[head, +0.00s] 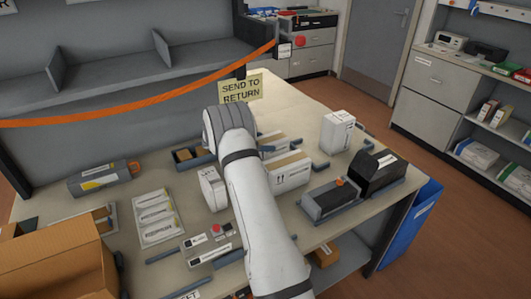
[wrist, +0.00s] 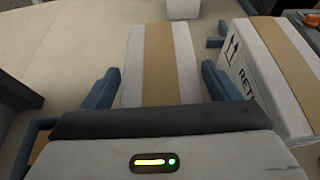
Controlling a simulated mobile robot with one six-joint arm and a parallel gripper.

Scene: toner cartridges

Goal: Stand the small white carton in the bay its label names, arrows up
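My gripper (wrist: 161,68) is over the workbench with its two blue fingers apart. Between and beyond the fingers is the top of a white carton (wrist: 138,60) with a tan tape strip. Thin gaps show beside the fingers, and the carton's sides are hidden. In the head view my arm hides the gripper and part of this carton (head: 292,137). Another small white carton (head: 213,188) stands left of my arm, and a white carton (head: 338,131) stands upright at the right. I cannot tell which one the task means.
A larger taped carton (wrist: 262,75) with up arrows and "RETU" lettering stands close right of the fingers. Dark toner cartridges (head: 378,172) sit at the bench's right. A cardboard box (head: 60,265) fills the front left. Low blue dividers lie on the bench.

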